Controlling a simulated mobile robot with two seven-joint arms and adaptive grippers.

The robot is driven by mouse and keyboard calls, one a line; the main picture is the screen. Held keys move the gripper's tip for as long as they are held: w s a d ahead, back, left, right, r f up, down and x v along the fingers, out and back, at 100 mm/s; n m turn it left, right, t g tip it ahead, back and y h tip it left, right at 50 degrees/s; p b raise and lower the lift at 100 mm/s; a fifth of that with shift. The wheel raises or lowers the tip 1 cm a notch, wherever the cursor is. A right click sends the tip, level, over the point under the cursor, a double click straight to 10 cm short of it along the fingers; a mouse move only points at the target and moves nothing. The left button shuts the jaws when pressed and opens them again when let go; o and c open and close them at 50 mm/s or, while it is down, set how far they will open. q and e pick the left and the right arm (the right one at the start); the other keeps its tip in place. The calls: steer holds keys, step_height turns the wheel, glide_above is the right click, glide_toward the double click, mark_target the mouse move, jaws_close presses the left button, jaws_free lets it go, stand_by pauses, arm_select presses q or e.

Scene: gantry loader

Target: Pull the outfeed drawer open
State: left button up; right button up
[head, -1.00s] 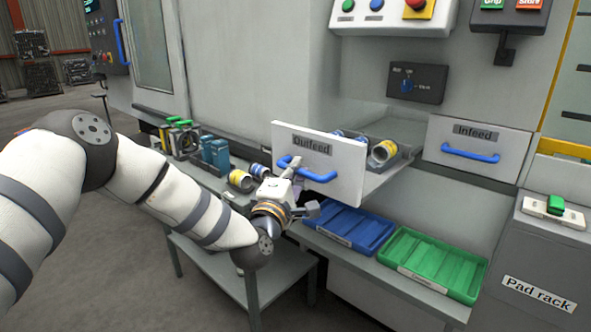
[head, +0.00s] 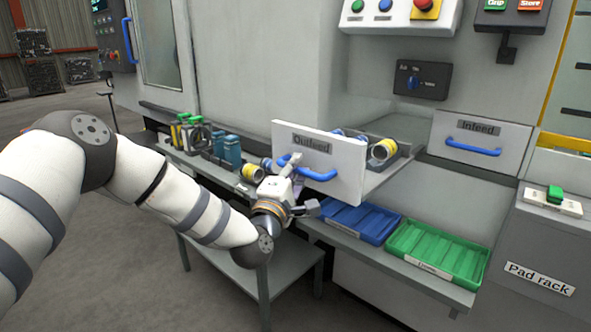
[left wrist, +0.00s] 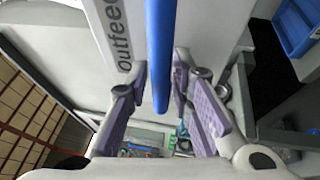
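The outfeed drawer (head: 345,170) stands out from the machine, its white front labelled "Outfeed". Its blue handle (head: 320,176) runs across the front. Yellow-banded cylinders (head: 383,150) show in the drawer behind the front. My left gripper (head: 296,172) is at the left part of the handle. In the left wrist view the blue handle (left wrist: 161,50) lies between the two purple-padded fingers (left wrist: 160,85), whose tips close in on both sides of it. The exact contact is hard to see. My right gripper is not in view.
A blue tray (head: 352,238) and a green tray (head: 440,278) lie on a ledge below the drawer at right. The closed infeed drawer (head: 475,166) is farther right. A grey table (head: 290,278) with bottles and cylinders stands at left. Open floor lies in front.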

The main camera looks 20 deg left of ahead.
arm_select(q)
steer(key=s+f, duration=0.2)
steer(key=s, duration=1)
steer(key=shift+d, duration=0.3)
steer(key=shift+w, duration=0.1)
steer(key=s+d+f+m+g+h+p, duration=0.15)
steer(key=s+d+f+m+g, duration=0.3)
steer(key=s+f, duration=0.5)
steer(key=s+d+f+m+g+h, duration=0.3)
steer(key=s+f+m+g, duration=0.35)
steer(key=f, duration=0.65)
steer(key=s+a+f+m+g+y, duration=0.1)
steer(key=s+a+f+m+g, duration=0.1)
steer(key=s, duration=0.8)
steer(key=s+a+f+m+g+y+p, duration=0.1)
steer(key=s+g, duration=0.4)
steer(key=s, duration=0.5)
steer(key=s+a+f+m+g+y, duration=0.1)
steer(key=s+a+f+m+g, duration=0.2)
steer(key=s, duration=0.8)
steer(key=shift+a+m+g+p, duration=0.45)
steer(key=shift+m+g, duration=0.25)
steer(key=shift+m, duration=0.3)
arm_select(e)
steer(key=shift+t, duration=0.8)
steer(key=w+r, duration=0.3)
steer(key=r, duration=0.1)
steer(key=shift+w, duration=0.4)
